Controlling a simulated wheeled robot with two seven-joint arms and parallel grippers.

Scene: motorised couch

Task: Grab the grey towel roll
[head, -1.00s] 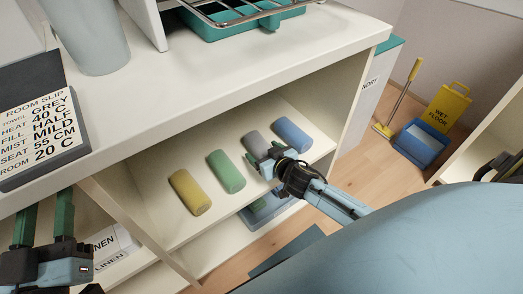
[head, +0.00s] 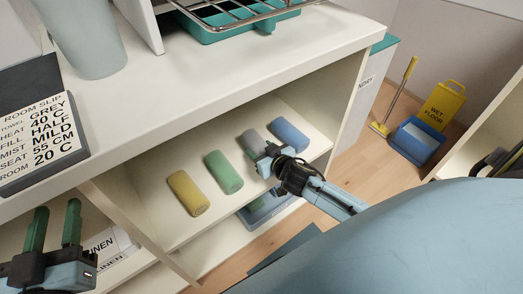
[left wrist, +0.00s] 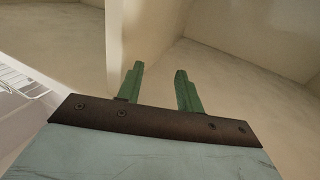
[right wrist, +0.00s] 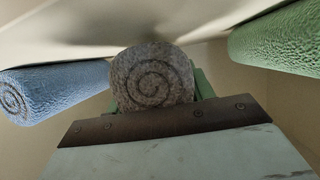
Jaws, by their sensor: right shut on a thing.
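The grey towel roll (head: 251,142) lies on the cabinet shelf between the green and blue rolls. Its spiral end faces the camera in the right wrist view (right wrist: 153,78). My right gripper (head: 266,157) is at the near end of the grey roll and shut on it, with a green finger beside the roll in the right wrist view. My left gripper (head: 54,228) is open and empty at the lower left; its two green fingers stand apart in the left wrist view (left wrist: 160,88).
On the same shelf lie a yellow roll (head: 188,193), a green roll (head: 224,172) and a blue roll (head: 290,135). The countertop (head: 200,85) overhangs the shelf. A room slip (head: 40,140) reads towel grey. A yellow wet-floor sign (head: 443,107) stands at right.

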